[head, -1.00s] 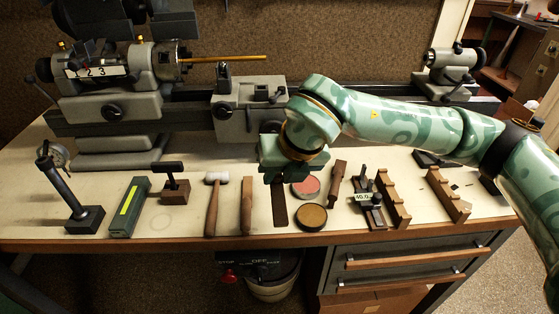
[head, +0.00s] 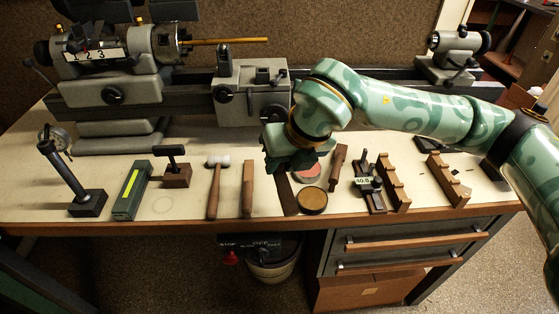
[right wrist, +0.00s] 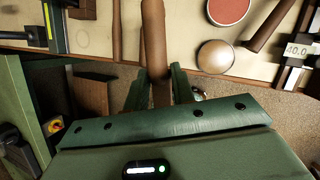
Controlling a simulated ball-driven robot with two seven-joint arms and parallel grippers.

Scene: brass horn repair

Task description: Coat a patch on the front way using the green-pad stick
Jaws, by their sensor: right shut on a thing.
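My right gripper (head: 288,168) is over the front of the bench. It is shut on a dark brown stick (head: 286,197), which also shows between the fingers in the right wrist view (right wrist: 154,42). The stick slants down toward the bench front; I cannot see a pad or its colour. The dark lathe bed (head: 188,110) with its ways runs along the back of the bench, well behind the gripper. My arm hides part of the bed. My left gripper is not in view.
Right of the stick are a red-filled tin (head: 308,173), a brown-topped tin (head: 313,201) and a wooden handle (head: 338,167). A light wooden stick (head: 247,190) and mallet (head: 214,190) lie left. The carriage (head: 250,95) and tailstock (head: 452,58) stand on the bed.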

